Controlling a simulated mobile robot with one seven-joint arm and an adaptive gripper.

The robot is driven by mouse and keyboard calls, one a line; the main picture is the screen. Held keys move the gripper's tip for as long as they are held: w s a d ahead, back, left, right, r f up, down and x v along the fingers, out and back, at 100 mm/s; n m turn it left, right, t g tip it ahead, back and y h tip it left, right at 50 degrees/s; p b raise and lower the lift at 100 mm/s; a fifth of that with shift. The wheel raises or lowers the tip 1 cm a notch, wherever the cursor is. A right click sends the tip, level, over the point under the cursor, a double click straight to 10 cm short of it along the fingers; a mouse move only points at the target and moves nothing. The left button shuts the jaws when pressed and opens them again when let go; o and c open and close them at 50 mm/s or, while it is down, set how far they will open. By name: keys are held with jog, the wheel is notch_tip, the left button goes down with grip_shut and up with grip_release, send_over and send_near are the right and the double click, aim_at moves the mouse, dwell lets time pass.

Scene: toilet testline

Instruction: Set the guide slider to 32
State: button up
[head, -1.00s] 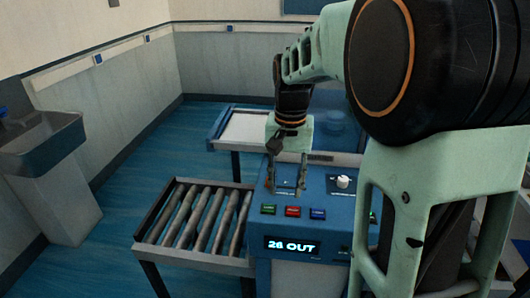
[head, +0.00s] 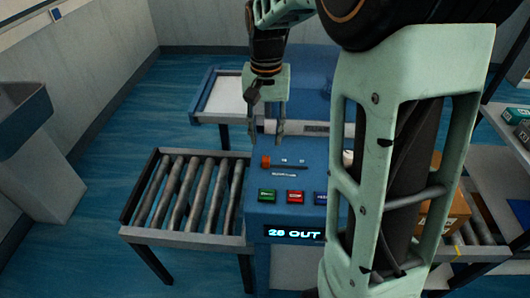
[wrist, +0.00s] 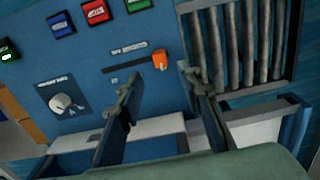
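The guide slider has an orange knob (head: 266,161) at the left end of a dark slot (head: 291,167) on the blue control panel. Small marks beside the slot are too blurred to read surely. In the wrist view the orange knob (wrist: 160,60) sits at the slot's right end. My gripper (head: 266,141) is just behind and above the knob, fingers pointing down. In the wrist view my gripper (wrist: 160,82) has its fingers apart with the knob beyond the gap, not held. The panel display (head: 294,233) seems to read 26 or 28 OUT.
Green, red and blue buttons (head: 295,197) lie in front of the slider. A white dial (wrist: 62,102) is beside it. A roller conveyor (head: 185,197) stands left of the panel, a pale-topped table (head: 222,93) behind. Shelves with boxes (head: 517,121) are at right.

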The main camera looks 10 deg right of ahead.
aim_at(266, 159)
notch_tip(266, 159, down, 8)
jog(key=shift+f, duration=0.1)
dwell(0.4)
grip_shut()
